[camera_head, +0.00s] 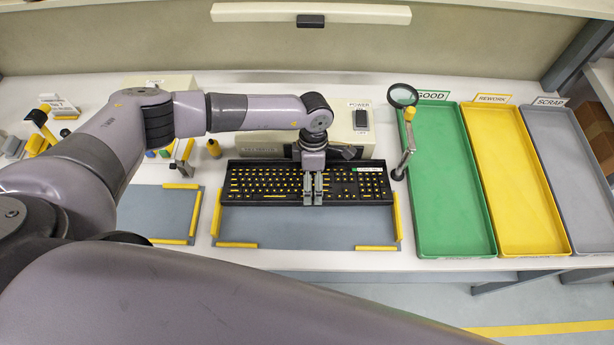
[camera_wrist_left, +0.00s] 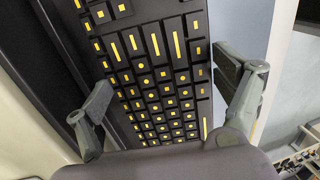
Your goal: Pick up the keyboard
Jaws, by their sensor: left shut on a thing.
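The black keyboard (camera_head: 262,184) with yellow key marks lies lengthwise across the back part of the grey mat in the head view. A small green and white label is near its right end. My left gripper (camera_head: 313,188) comes down over the keyboard right of its middle. In the left wrist view, the keyboard (camera_wrist_left: 150,60) runs between the two fingers of the left gripper (camera_wrist_left: 162,78), one at each long edge, so it is shut on the keyboard. I cannot tell whether the keyboard is clear of the surface. My right gripper is not in view.
Behind the keyboard stands a beige box (camera_head: 340,128) with a switch. A magnifier on a stand (camera_head: 404,145) is close to the keyboard's right end. Green (camera_head: 418,240), yellow (camera_head: 508,240) and grey (camera_head: 585,240) trays lie to the right. Yellow strips edge the mat (camera_head: 300,233), whose front is clear.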

